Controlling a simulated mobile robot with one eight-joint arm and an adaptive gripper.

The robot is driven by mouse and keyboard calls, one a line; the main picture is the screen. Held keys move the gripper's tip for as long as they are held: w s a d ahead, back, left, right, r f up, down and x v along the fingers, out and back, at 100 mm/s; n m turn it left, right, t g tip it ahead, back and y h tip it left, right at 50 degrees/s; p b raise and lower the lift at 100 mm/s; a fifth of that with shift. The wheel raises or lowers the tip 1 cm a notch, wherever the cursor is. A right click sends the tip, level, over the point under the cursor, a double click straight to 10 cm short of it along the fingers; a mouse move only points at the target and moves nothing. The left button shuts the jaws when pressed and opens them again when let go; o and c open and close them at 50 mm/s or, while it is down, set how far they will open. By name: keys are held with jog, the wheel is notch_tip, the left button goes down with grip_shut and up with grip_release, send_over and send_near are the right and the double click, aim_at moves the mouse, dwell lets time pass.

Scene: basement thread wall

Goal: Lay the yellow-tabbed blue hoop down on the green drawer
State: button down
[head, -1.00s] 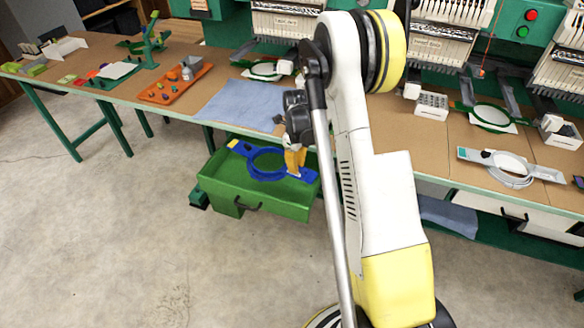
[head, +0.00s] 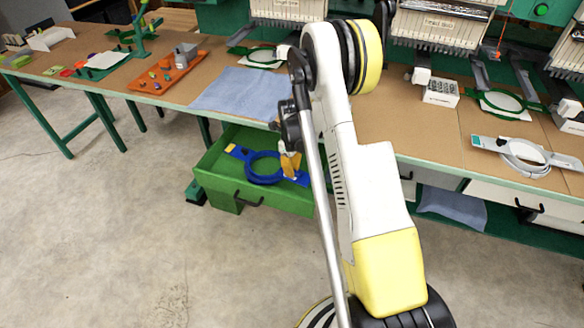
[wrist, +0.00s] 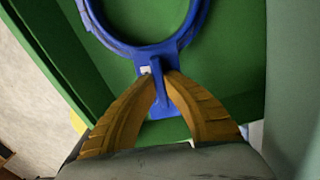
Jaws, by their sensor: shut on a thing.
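The blue hoop (head: 265,169) has a yellow tab at its left end and shows over the green drawer (head: 228,190), which is pulled out below the table. My gripper (head: 291,165) is at the hoop's right end. In the wrist view my gripper's yellow fingers (wrist: 160,84) are closed on the hoop's blue handle (wrist: 158,62). The ring lies beyond the fingertips, with the green drawer floor (wrist: 235,75) behind it. I cannot tell whether the hoop touches the drawer floor. The fingers hide part of the handle.
A blue-grey cloth (head: 242,92) lies on the table (head: 165,97) above the drawer. An orange tray (head: 165,75) with small parts is to its left. A grey hoop (head: 525,156) lies at the right. Bare concrete floor (head: 100,240) is in front.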

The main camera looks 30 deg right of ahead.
jog(key=shift+f+b, duration=0.35)
jog(key=shift+f, duration=0.4)
jog(key=shift+f, duration=0.15)
jog(key=c, duration=1.5)
grip_release()
notch_tip(320, 180, up, 12)
